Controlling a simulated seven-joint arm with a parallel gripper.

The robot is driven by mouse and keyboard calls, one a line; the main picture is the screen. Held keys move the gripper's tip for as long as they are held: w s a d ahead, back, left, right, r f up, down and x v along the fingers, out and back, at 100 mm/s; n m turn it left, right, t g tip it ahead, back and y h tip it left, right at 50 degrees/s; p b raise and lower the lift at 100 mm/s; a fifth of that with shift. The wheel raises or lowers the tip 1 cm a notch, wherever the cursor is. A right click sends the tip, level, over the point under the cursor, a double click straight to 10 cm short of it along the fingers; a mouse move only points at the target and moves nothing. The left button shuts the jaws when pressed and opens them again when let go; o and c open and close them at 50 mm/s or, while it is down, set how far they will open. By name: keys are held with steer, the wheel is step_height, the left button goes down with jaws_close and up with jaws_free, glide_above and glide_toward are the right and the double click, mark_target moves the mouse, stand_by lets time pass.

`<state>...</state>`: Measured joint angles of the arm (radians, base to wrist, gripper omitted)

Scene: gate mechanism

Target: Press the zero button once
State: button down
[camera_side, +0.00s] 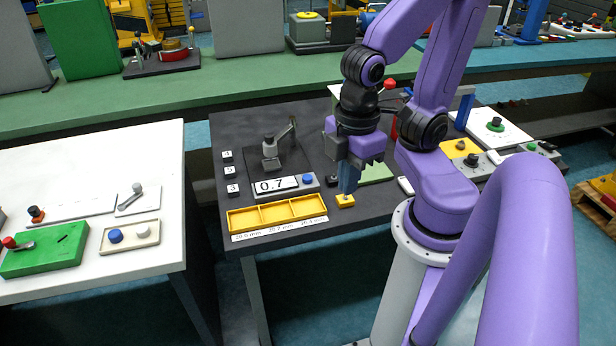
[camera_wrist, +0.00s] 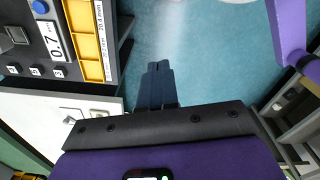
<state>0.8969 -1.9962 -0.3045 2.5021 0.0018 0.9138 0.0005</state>
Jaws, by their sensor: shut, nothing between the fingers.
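The blue button (camera_side: 308,179) sits at the right end of a grey gauge unit whose display (camera_side: 276,185) reads 0.7. The button also shows at the top left of the wrist view (camera_wrist: 40,7), with the display (camera_wrist: 55,40) beside it. My gripper (camera_side: 347,191) points down, to the right of the button and apart from it. Its bluish fingers are together with nothing between them. They also show together in the wrist view (camera_wrist: 160,66), with teal floor behind them. In the side view the fingertips overlap a small yellow block (camera_side: 345,202); I cannot tell if they touch it.
A yellow three-part tray (camera_side: 278,213) lies in front of the gauge unit. Several small numbered blocks (camera_side: 229,171) stand to the left. A grey measuring stand (camera_side: 271,160) is behind the display. A red-knobbed lever (camera_side: 389,84) is near my wrist.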

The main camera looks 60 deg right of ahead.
steer(key=shift+w, duration=0.1)
stand_by(0.4)
steer(key=m+t+y, duration=0.5)
steer(key=m+y, duration=0.2)
steer(key=m, duration=2.1)
glide_above(311, 176)
step_height(311, 176, down, 10)
steer(key=shift+r, duration=0.25)
steer(key=shift+a, duration=0.1)
steer(key=shift+f, duration=4.4)
steer(key=shift+f, duration=0.15)
